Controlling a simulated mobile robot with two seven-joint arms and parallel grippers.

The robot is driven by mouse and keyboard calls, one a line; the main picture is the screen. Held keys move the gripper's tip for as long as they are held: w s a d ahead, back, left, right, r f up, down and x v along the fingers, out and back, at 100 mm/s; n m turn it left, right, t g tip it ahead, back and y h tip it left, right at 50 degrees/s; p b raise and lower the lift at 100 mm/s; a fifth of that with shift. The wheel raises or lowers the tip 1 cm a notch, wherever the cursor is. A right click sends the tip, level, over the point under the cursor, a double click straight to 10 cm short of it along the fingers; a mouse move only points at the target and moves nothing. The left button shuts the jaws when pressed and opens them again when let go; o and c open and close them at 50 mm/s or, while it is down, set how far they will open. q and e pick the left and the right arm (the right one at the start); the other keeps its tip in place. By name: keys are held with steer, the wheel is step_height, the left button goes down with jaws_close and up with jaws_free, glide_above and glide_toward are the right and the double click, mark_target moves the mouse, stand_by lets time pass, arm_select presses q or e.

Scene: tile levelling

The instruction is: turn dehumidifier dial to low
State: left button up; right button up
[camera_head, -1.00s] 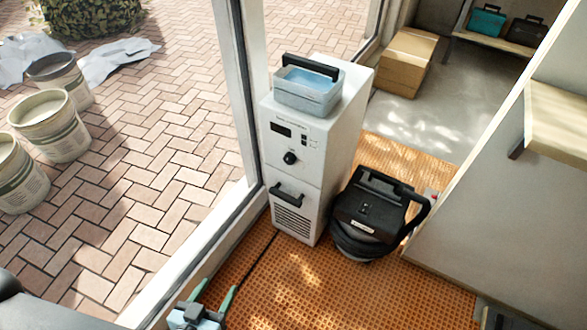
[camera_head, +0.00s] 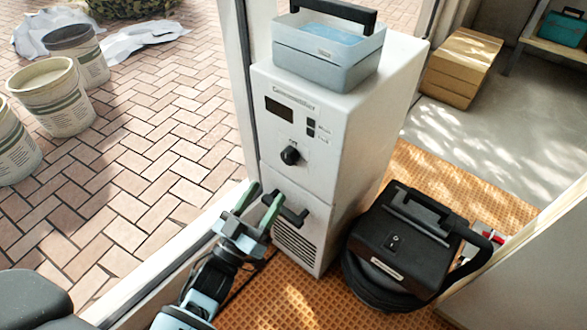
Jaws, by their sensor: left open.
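The white dehumidifier (camera_head: 350,150) stands upright on the orange mat, its front turned toward me. Its black dial (camera_head: 290,155) sits on the front panel below a dark display (camera_head: 280,110); the dial markings are too small to read. My left gripper (camera_head: 261,196) is open and empty, with green fingertips. It is in front of the dehumidifier, below and left of the dial, and overlaps the black front handle (camera_head: 294,216) in the picture. I cannot tell whether it touches the handle. My right gripper is not in view.
A blue-grey tank with water (camera_head: 325,58) sits on top of the dehumidifier. A black vacuum-like machine (camera_head: 405,245) stands close on its right. A window frame (camera_head: 225,215) runs along the left. Cardboard boxes (camera_head: 460,70) lie at the back. Orange mat (camera_head: 290,305) is bare in front.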

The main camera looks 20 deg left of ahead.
mark_target(286, 161)
arm_select(q)
steer(key=b+x, duration=0.1)
steer(key=x, duration=0.5)
steer(key=shift+w+d+r, duration=0.1)
steer(key=shift+w+d, duration=0.05)
steer(key=shift+w, duration=0.15)
steer(key=shift+w+d+r, duration=0.1)
steer(key=shift+w+r, duration=0.15)
steer(key=shift+w, duration=0.3)
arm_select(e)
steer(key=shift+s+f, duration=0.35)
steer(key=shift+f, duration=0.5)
arm_select(q)
steer(key=c, duration=0.6)
steer(key=shift+c, duration=1.9)
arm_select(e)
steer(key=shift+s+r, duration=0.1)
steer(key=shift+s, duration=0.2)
